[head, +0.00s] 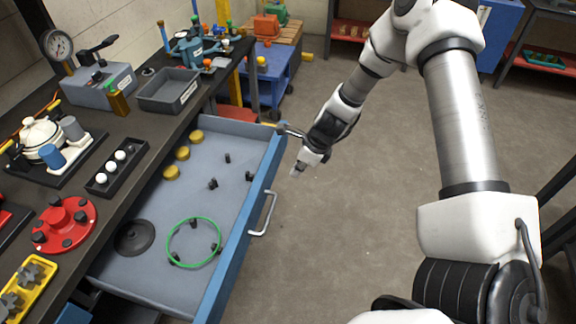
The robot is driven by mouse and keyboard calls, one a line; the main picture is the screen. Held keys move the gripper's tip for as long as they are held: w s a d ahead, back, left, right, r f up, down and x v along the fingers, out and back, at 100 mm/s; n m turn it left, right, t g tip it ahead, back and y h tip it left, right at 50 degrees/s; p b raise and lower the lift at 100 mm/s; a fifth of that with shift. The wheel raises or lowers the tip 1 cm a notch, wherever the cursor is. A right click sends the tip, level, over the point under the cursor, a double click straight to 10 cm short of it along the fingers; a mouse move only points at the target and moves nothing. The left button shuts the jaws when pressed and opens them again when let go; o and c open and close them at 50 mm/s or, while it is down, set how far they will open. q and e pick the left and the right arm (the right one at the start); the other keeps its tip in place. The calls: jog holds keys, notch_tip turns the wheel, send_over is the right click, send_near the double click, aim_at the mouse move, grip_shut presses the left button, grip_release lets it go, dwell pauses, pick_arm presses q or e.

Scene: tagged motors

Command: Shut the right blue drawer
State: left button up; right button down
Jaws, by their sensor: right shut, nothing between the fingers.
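The blue drawer (250,222) is pulled well out from under the dark workbench. Its handle (265,214) is a pale bar on the outer face. Inside lie a green ring (168,243), a dark disc (134,237), several yellow round pieces (183,153) and small black parts (213,184). My right gripper (298,171) is shut and empty. It shows just outside the drawer's front, beyond the handle toward the far corner; I cannot tell whether it touches the drawer. My left gripper is not in view.
The workbench (135,127) holds a grey tray (169,91), a red flanged part (65,224), a black tray with white balls (117,168) and a gauge (57,45). A blue cart (275,75) stands behind. Floor (345,225) right of the drawer is clear.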

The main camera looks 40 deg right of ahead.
pick_arm(q)
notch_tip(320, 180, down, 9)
jog(key=b, duration=0.7)
pick_arm(e)
jog(key=w+a+f, duration=0.4)
jog(key=w+f, duration=0.1)
jog(key=f, duration=0.2)
jog(key=shift+a+f, duration=0.15)
jog(key=shift+f, duration=0.15)
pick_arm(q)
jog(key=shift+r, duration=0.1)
pick_arm(e)
jog(key=shift+w, duration=0.15)
